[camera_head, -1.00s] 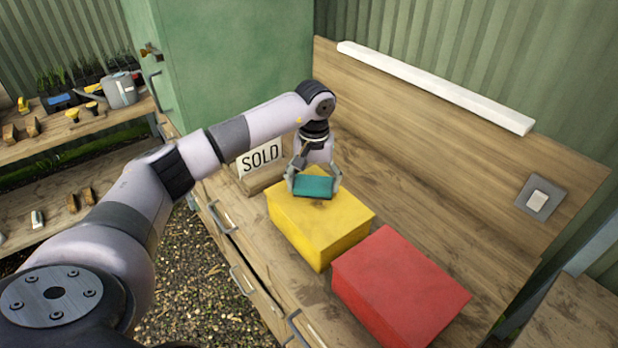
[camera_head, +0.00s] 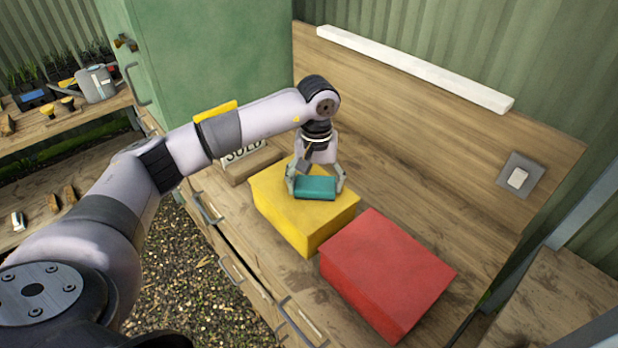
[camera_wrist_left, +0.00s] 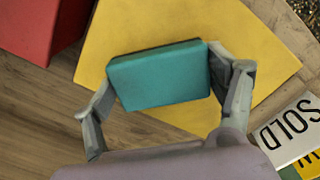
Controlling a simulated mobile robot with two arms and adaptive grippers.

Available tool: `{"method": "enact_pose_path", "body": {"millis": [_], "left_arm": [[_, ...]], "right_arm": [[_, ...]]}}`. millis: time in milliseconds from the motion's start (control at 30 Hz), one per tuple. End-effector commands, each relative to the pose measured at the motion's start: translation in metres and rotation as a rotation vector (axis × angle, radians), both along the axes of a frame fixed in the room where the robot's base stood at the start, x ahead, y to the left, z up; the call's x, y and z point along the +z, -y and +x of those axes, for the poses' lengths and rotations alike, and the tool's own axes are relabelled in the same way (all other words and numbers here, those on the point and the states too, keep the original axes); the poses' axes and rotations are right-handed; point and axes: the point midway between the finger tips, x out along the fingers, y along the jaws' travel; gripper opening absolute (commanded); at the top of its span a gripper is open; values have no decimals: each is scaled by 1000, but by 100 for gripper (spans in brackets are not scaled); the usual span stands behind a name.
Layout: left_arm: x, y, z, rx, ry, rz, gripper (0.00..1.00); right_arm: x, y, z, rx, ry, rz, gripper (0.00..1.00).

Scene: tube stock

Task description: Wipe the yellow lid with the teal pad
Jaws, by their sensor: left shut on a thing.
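The yellow lid (camera_head: 285,218) is the flat top of a yellow box on the wooden bench; it also shows in the wrist view (camera_wrist_left: 215,30). My left gripper (camera_head: 316,186) is shut on the teal pad (camera_head: 315,190), one finger at each end. The wrist view shows the pad (camera_wrist_left: 160,75) over the lid, level with it or nearly so. It is over the lid's middle to right part in the head view. Whether the pad's underside touches the lid is hidden. My right gripper is not in view.
A red box (camera_head: 385,270) stands close to the right of the yellow one. A SOLD sign (camera_wrist_left: 290,130) on a wooden block (camera_head: 250,165) is left of the lid, partly behind my forearm. A green cabinet (camera_head: 200,60) stands behind. The bench behind the boxes is clear.

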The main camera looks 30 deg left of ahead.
Motion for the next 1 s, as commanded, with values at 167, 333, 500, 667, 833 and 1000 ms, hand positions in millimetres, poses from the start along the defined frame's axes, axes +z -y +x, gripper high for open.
{"method": "enact_pose_path", "body": {"millis": [167,333,500,667,833,1000], "left_arm": [[1,6,-2,0,2,0,56],[2,6,-2,1,2,0,56],[5,6,-1,1,4,0,56],[18,6,-1,1,5,-1,56],[36,6,-1,2,4,1,56],[53,6,-1,2,4,0,56]], "right_arm": [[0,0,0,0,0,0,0],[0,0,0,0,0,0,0],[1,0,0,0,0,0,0],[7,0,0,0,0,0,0],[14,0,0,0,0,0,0],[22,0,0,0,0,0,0]]}}
